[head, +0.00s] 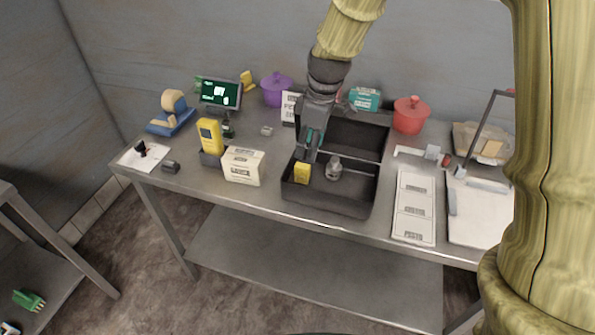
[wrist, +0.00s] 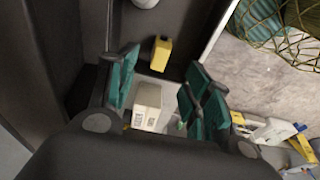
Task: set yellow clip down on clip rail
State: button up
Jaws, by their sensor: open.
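The yellow clip, as far as I can tell, is the small yellow block (head: 302,173) standing in the front left corner of the black divided tray (head: 330,205). It also shows in the wrist view (wrist: 161,53), near the gap between my fingertips. My gripper (head: 308,153) is over the left part of the tray, its teal fingers spread in the wrist view (wrist: 162,72). Nothing is clearly held between them. The yellow block looks apart from both fingers. I cannot clearly identify the clip rail; a white bar (head: 408,151) lies right of the tray.
A small metal object (head: 333,168) stands in the tray beside the yellow block. A white box (head: 243,166) and a yellow handheld device (head: 209,136) stand left of the tray. A labelled white sheet (head: 414,205) lies to the right. A red pot (head: 410,115) stands behind.

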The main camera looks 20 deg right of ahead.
aim_at(302, 171)
jog(key=f, duration=0.3)
jog(key=a+f+p, duration=0.1)
jog(key=shift+w+f, duration=0.35)
jog(key=shift+s+f+p, duration=0.1)
jog(key=shift+f+p, duration=0.3)
jog(key=shift+f, duration=0.15)
jog(key=shift+w+a+f+p, duration=0.15)
jog(key=shift+f+p, duration=0.3)
jog(key=shift+f, duration=0.7)
jog(key=shift+w+a+f+p, duration=0.15)
jog(key=shift+f+p, duration=0.3)
jog(key=shift+f, duration=0.7)
jog(key=shift+s, duration=0.15)
jog(key=c, duration=0.9)
